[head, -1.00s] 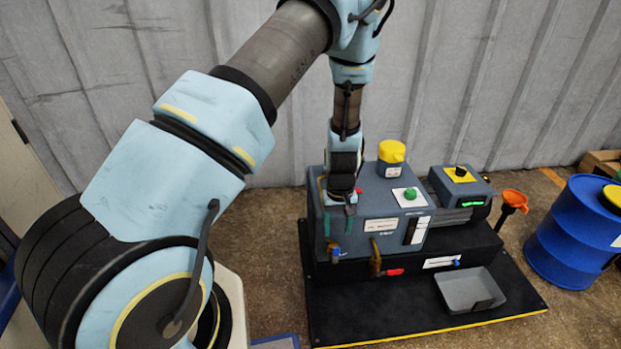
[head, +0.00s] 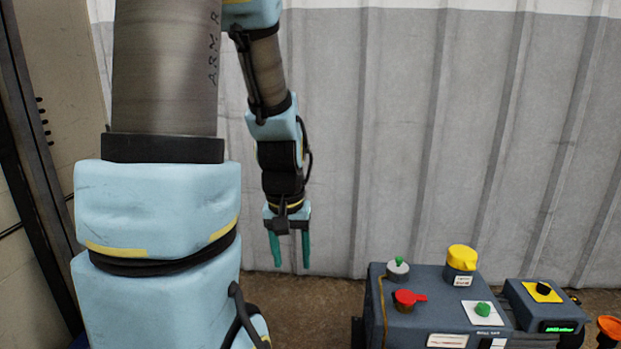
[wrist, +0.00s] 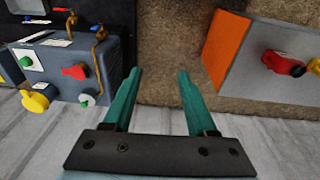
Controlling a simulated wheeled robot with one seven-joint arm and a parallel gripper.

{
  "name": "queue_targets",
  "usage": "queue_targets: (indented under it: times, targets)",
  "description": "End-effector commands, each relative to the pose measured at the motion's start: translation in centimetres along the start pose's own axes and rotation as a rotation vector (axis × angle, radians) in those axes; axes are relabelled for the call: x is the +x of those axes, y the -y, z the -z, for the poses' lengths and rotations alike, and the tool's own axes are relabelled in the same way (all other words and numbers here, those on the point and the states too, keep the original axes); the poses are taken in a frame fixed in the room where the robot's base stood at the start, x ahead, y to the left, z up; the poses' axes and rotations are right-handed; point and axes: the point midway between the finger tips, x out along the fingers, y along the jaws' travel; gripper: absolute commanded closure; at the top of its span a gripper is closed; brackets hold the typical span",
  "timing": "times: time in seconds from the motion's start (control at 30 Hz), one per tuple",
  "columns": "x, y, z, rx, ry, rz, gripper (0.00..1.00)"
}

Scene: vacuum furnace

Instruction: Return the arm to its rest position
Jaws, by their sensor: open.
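My gripper (head: 290,250) hangs with its two green fingers pointing down, left of the vacuum furnace and in front of the grey corrugated wall. The fingers are apart with nothing between them. In the wrist view my gripper (wrist: 160,80) is also open and empty. The furnace (head: 400,325) is a dark grey box at the lower right, with a red handle (head: 410,297), a yellow cap (head: 461,257) and a green button (head: 483,309) on top. The furnace (wrist: 95,50) shows at the left in the wrist view, clear of the fingers.
A smaller grey unit (head: 545,305) with a yellow plate and green display stands right of the furnace, and an orange funnel (head: 609,326) beyond it. In the wrist view a grey box with an orange side (wrist: 226,48) lies right of the fingers. Floor between is clear.

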Motion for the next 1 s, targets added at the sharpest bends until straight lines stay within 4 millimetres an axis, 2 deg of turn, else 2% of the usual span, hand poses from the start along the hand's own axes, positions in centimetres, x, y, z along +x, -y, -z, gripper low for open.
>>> queue_targets:
  times: [0.17, 0.2, 0.47, 0.8, 0.9, 1.0]
  targets:
    - [-2.4, 3.0, -2.6, -0.005, -0.025, 0.035, 0.43]
    - [-3.9, 2.7, -2.2, 0.0, -0.02, 0.032, 0.43]
    - [-9.0, 2.4, -1.5, 0.0, -0.019, 0.03, 0.43]
    - [-18.5, 2.1, -0.3, 0.0, -0.019, 0.03, 0.43]
    - [-20.3, 2.0, -0.1, 0.0, -0.019, 0.03, 0.43]
    - [-21.3, 2.0, 0.0, 0.0, -0.019, 0.03, 0.43]
